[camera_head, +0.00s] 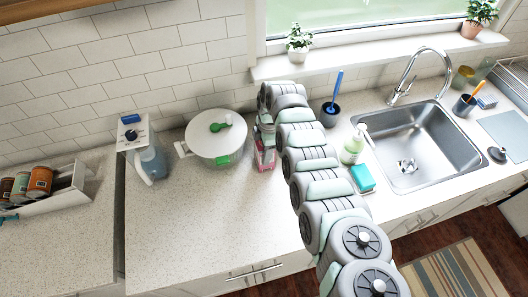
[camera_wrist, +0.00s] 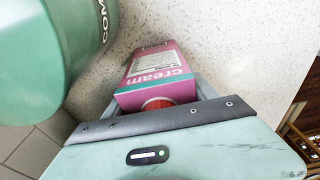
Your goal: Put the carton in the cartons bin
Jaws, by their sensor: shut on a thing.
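A pink and teal carton (camera_wrist: 158,74) marked "cream" with a red cap is between the fingers of my gripper (camera_wrist: 165,98), which is shut on it. In the head view the carton (camera_head: 265,158) shows as a small pink patch below the end of my arm, just right of the white lidded pot (camera_head: 215,136) at the back of the counter. My gripper (camera_head: 266,135) is mostly hidden there behind my arm. I cannot tell whether the carton touches the counter. I cannot make out a bin marked for cartons in either view.
A large green rounded surface lettered "COM" (camera_wrist: 40,50) is close on the left in the wrist view. The front counter (camera_head: 215,220) is clear.

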